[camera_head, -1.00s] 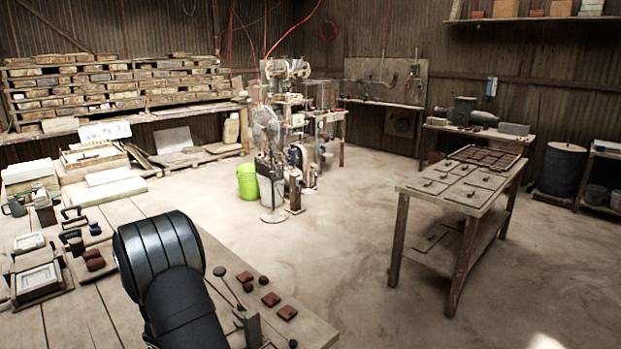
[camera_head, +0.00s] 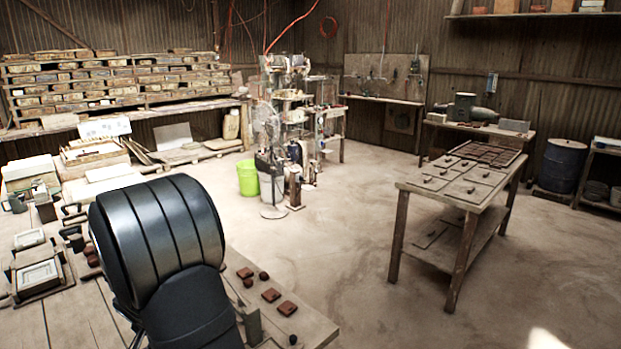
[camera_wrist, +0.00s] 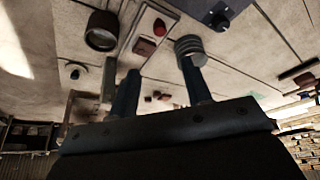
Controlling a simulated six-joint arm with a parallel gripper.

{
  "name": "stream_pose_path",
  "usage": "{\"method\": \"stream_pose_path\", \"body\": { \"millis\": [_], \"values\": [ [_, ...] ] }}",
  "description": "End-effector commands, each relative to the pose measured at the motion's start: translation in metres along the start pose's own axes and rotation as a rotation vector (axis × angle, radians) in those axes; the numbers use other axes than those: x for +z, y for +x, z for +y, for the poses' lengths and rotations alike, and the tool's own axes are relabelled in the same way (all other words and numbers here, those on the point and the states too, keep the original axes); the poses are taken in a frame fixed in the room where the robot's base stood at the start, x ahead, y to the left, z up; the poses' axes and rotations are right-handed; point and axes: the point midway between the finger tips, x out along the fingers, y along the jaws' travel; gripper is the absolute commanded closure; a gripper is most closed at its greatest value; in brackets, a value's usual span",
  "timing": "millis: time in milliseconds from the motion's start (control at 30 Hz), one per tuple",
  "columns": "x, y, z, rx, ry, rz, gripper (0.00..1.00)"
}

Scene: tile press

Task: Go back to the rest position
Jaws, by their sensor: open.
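My gripper (camera_wrist: 158,68) shows in the wrist view with its two fingers apart and nothing between them. The worktable (camera_wrist: 60,30) fills the upper part of that view, with a dark round cup (camera_wrist: 102,30), a ribbed dark round piece (camera_wrist: 190,46) and a small red piece (camera_wrist: 160,27) on it. The fingers overlap some of these pieces in the picture; I cannot tell the distance. In the head view my black arm rises over the front table (camera_head: 105,318) and my gripper is hidden.
Red-brown clay pieces (camera_head: 270,294) lie right of my arm. Framed moulds (camera_head: 38,276) stand at the left. A side bench (camera_head: 408,187) with flat tiles stands across open floor (camera_head: 350,235). A green bucket (camera_head: 248,178) and a fan are behind the table.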

Motion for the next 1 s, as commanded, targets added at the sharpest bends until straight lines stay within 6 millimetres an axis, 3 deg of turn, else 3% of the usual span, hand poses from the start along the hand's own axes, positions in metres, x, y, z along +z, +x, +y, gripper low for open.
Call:
{"method": "stream_pose_path", "body": {
  "millis": [167,300,1000],
  "values": [
    [0.0,-0.031,0.0,-0.002,0.0,0.001,0.55],
    [0.001,0.002,0.001,0.005,0.0,-0.005,0.55],
    [0.001,0.119,0.001,0.003,0.0,-0.003,0.55]
  ]
}}
